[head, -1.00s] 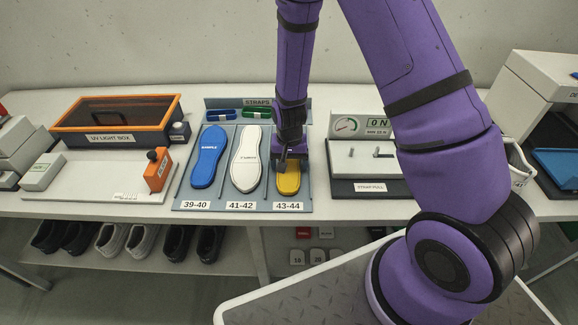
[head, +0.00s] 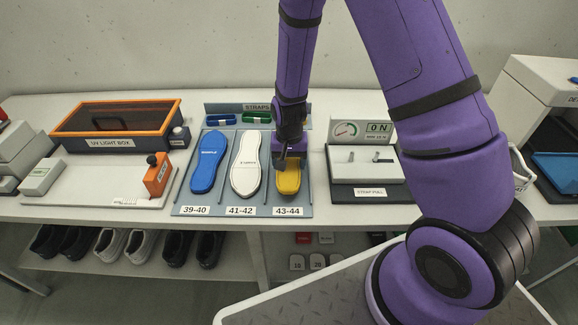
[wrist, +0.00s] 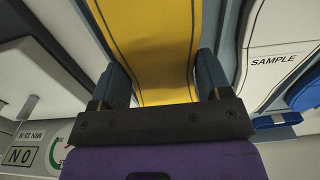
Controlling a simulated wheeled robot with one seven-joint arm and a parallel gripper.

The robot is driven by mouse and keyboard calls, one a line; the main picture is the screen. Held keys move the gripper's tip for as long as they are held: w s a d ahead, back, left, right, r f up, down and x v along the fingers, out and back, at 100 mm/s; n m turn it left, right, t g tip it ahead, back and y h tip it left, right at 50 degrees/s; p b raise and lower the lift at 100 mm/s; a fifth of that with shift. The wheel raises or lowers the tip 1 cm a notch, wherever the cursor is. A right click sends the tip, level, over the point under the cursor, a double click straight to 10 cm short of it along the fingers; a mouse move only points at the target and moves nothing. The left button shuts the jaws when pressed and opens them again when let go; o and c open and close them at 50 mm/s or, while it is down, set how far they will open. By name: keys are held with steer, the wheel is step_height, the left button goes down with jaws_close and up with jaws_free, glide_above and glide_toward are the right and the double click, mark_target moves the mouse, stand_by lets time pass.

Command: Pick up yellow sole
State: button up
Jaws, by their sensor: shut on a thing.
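The yellow sole (head: 288,183) is at the 43-44 slot of the grey-blue rack, its lower end showing below my gripper. My gripper (head: 289,163) points down over it and covers its upper part. In the wrist view the yellow sole (wrist: 155,45) runs between the two fingers of my gripper (wrist: 163,82), which are shut on its sides. Whether the sole is clear of the rack surface, I cannot tell.
A white sole (head: 246,163) and a blue sole (head: 208,162) lie in the slots to the left. The straps holder (head: 256,107) stands behind. The strap-pull device (head: 364,168) is close on the right, and the UV light box (head: 116,120) is at the left.

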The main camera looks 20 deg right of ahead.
steer(key=s+a, duration=0.3)
steer(key=a, duration=0.1)
steer(key=s+a+r, duration=0.1)
steer(key=s+a, duration=0.2)
steer(key=a, duration=0.1)
steer(key=s+a+r, duration=0.1)
steer(key=s+a, duration=0.2)
steer(key=a, duration=0.2)
steer(key=shift+s+r, duration=0.2)
steer(key=shift+r, duration=0.05)
steer(key=shift+s, duration=0.15)
